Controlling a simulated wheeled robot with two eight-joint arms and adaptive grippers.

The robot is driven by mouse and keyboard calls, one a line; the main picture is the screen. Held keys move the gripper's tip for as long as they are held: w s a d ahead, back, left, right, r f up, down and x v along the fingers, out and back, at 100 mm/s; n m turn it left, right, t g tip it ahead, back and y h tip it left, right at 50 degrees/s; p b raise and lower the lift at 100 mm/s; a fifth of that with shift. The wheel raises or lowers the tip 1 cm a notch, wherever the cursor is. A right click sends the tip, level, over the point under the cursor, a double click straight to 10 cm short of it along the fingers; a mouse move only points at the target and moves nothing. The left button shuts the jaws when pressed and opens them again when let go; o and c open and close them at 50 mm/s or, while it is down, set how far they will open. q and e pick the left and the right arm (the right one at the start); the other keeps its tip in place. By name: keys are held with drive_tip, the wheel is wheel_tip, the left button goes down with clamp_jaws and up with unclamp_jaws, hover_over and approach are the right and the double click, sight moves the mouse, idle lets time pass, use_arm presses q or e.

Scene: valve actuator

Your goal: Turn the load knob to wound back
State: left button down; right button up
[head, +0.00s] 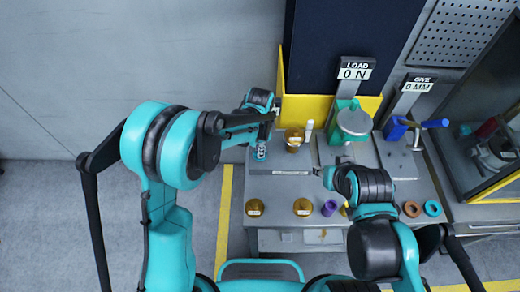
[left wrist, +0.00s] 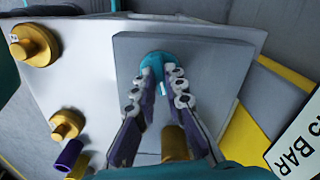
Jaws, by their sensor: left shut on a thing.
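I cannot tell whether this top is the load knob. My left gripper (head: 261,151) is at the left of the bench. In the left wrist view its fingers (left wrist: 155,80) are shut on a small round teal piece (left wrist: 154,63) over a grey plate (left wrist: 203,70). Much of that piece is hidden by the fingers. My right arm's end (head: 327,177) is in front of the stand; its fingers do not show clearly.
A gold piece (head: 293,140) stands close to the left gripper. Two gold pieces (head: 253,207) (head: 303,207), a purple cylinder (head: 329,208) and orange (head: 411,208) and teal (head: 432,208) rings line the front edge. A blue vise (head: 396,128) stands right, under a sign reading 0 MM (head: 417,86).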

use_arm(q)
drive_tip(key=shift+n, duration=0.3)
drive_tip(key=n+b, duration=0.1)
drive_tip(key=n, duration=0.2)
drive_tip(key=n+b, duration=0.1)
drive_tip(key=n, duration=0.2)
drive_tip(key=shift+n, duration=0.3)
drive_tip(key=n, duration=0.3)
drive_tip(key=shift+b, duration=0.35)
drive_tip(key=shift+n, duration=2.1)
drive_tip(key=shift+b, duration=0.3)
drive_tip(key=c, duration=1.6)
unclamp_jaws()
